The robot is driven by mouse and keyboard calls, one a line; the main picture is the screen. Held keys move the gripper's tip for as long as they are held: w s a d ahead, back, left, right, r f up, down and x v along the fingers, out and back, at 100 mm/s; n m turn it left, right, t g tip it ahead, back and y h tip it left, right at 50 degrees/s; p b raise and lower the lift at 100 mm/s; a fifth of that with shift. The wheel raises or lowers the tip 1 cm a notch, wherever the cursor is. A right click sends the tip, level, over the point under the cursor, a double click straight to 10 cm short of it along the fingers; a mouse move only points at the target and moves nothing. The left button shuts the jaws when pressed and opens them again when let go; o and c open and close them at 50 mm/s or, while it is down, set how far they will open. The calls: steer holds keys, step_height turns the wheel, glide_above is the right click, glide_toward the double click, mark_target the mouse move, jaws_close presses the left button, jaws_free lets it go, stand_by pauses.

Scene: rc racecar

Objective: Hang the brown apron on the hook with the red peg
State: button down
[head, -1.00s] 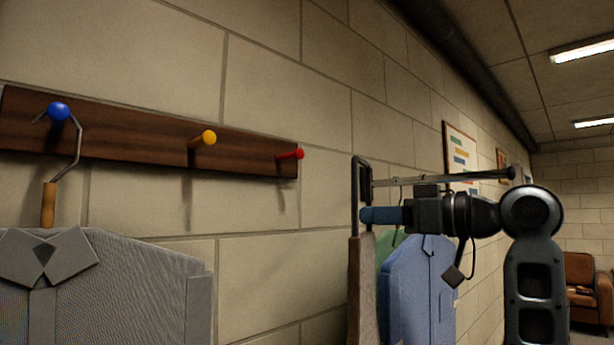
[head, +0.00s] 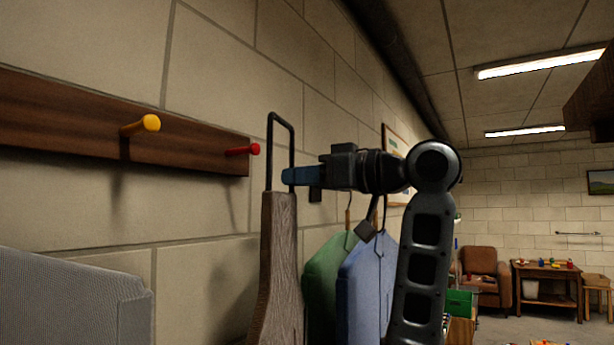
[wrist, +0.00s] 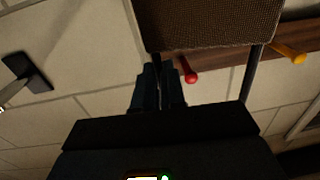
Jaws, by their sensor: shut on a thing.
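The brown apron (head: 278,265) hangs upright from my gripper, with its stiff black loop (head: 281,120) standing above it. My gripper (head: 300,176) has blue fingers shut on the apron at the base of the loop. The red peg (head: 243,150) sticks out from the right end of the dark wooden rack (head: 200,149). It is bare and lies just left of the loop in the head view, apart from it in the picture. In the wrist view the red peg (wrist: 187,70) shows beside my fingers (wrist: 158,88), below the apron's cloth (wrist: 205,25).
A yellow peg (head: 142,125) is bare on the same rack. Green (head: 328,270) and blue (head: 372,270) garments hang beyond my gripper along the wall. An armchair (head: 483,277) and table (head: 545,280) stand far off.

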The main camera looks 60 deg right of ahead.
steer(key=shift+w+a+f+b, duration=0.1)
steer(key=shift+w+f, duration=0.25)
steer(key=shift+w, duration=1.2)
steer(key=shift+w+f+b, duration=0.15)
steer(key=shift+w+f, duration=0.25)
steer(key=shift+w, duration=1.15)
steer(key=shift+w+a+f+b, duration=0.1)
steer(key=shift+w+f, duration=0.25)
steer(key=shift+w, duration=1.2)
steer(key=c, duration=1.1)
jaws_free()
steer(key=s, duration=0.2)
steer(key=s+b, duration=0.1)
steer(key=s, duration=0.2)
steer(key=s+b, duration=0.1)
steer(key=s, duration=0.1)
steer(key=shift+s+d, duration=0.35)
steer(key=shift+d, duration=0.05)
